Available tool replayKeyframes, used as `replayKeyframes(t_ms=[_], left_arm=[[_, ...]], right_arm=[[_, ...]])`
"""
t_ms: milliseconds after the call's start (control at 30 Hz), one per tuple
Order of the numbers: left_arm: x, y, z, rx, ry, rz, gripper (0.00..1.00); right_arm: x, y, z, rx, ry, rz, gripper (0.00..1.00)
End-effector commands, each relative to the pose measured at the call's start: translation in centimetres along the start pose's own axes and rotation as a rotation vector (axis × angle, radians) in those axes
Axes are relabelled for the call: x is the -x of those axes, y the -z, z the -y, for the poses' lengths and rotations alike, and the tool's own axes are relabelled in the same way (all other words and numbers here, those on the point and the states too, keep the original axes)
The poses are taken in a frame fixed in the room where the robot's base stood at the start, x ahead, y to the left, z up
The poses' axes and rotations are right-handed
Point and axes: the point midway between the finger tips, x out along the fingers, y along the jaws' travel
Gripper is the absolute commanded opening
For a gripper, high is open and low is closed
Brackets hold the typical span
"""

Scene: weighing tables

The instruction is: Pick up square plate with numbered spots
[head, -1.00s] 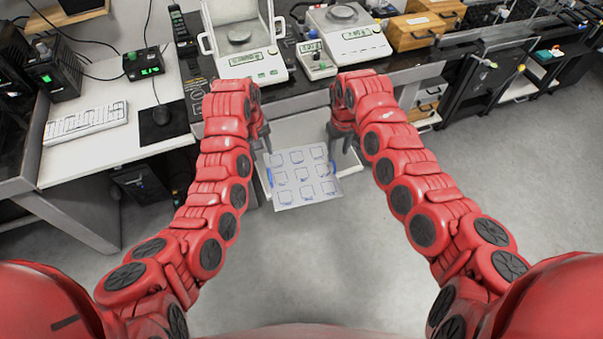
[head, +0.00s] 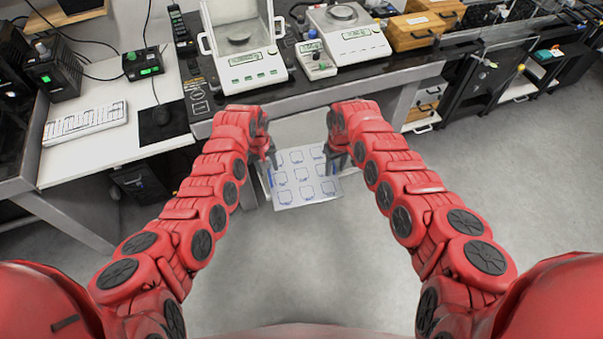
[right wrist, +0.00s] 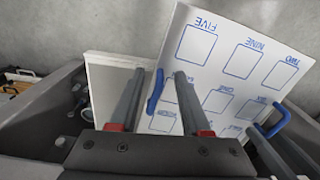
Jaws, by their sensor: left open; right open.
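The square plate (head: 303,190) is white, with rows of blue outlined squares, and sits low in front of the dark table between my two grippers. In the right wrist view the plate (right wrist: 232,70) appears tilted, with number words by its squares and a blue handle on each of two opposite sides. My right gripper (right wrist: 158,105) is open, its fingers on either side of the near blue handle (right wrist: 155,92). My left gripper (head: 266,165) is open at the plate's left side, by the other handle (right wrist: 275,120). Contact with either handle cannot be told.
A white panel or shelf (right wrist: 108,75) lies beside the plate. Two balances, one with a glass shield (head: 250,70) and one open (head: 350,45), stand on the dark table. A white desk with a keyboard (head: 85,122) is at left. Grey floor (head: 320,270) is free.

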Motion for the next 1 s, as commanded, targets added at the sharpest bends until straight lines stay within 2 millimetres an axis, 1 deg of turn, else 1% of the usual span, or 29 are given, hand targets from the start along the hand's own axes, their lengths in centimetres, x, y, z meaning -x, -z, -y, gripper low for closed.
replayKeyframes(t_ms=[33,167,200,267,300,1000], left_arm=[[0.0,0.0,0.0,0.0,0.0,0.0,0.44],[0.01,0.01,0.0,0.0,0.0,0.0,0.2],[0.01,0.01,0.0,0.0,0.0,0.0,0.13],[0.01,0.01,0.0,0.0,0.0,0.0,0.02],[0.01,0.01,0.0,0.0,0.0,0.0,0.0],[0.03,0.02,-0.04,-0.001,-0.001,-0.001,0.0]], right_arm=[[0.0,-0.01,-0.01,0.0,0.0,0.0,0.44],[0.01,-0.01,-0.03,0.0,0.0,0.0,0.2],[0.01,0.0,-0.03,0.0,0.0,0.0,0.13],[0.01,-0.01,-0.03,0.0,0.0,0.0,0.02],[0.01,0.0,-0.02,0.0,0.0,0.0,0.0],[0.01,-0.01,0.04,0.001,0.0,0.001,0.0]])
